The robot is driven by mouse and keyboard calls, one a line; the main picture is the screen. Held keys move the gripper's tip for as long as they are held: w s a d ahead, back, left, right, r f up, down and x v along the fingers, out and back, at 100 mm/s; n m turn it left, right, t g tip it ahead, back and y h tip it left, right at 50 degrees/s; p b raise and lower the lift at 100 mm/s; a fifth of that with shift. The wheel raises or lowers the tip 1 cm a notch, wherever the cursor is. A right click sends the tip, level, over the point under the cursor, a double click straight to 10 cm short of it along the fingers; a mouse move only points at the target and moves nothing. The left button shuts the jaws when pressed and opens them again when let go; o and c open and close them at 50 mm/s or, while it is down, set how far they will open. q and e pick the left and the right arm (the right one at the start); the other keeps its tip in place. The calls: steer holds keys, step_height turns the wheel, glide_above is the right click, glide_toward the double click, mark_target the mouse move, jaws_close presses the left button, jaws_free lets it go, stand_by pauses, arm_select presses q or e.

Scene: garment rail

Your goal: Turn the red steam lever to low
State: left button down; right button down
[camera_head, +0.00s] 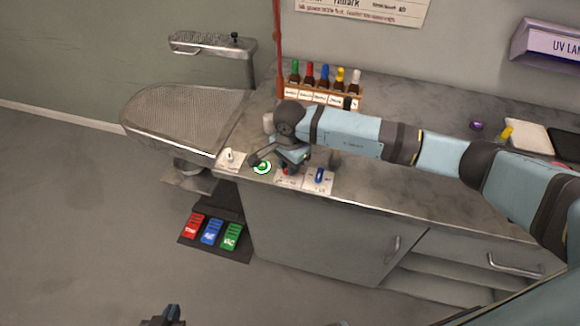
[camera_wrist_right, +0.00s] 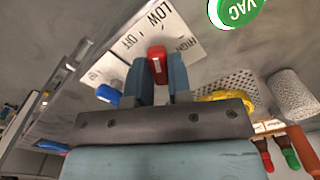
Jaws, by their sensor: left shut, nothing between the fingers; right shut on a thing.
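The red steam lever (camera_wrist_right: 157,57) stands on a white plate (camera_wrist_right: 188,50) printed LOW, OFF and HIGH, seen in the right wrist view. My right gripper (camera_wrist_right: 158,78) is shut on the lever, one finger on each side of it. The fingers hide the lever's lower part, and I cannot tell exactly which mark it points at. In the head view my right gripper (camera_head: 290,166) is over the counter's front edge and covers most of the lever. My left gripper (camera_head: 167,315) is shut and empty at the bottom edge, far from the counter.
A blue lever (camera_head: 319,174) stands just right of the red one. A green round VAC button (camera_head: 261,167) is to the left, with a white switch (camera_head: 229,156) beyond it. Behind is a rack of bottles (camera_head: 322,93). Coloured pedals (camera_head: 211,231) are on the floor.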

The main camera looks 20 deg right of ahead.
steer(key=shift+m+b, duration=0.55)
steer(key=shift+m, duration=0.85)
steer(key=c, duration=1.3)
jaws_free()
steer(key=shift+o, duration=1.3)
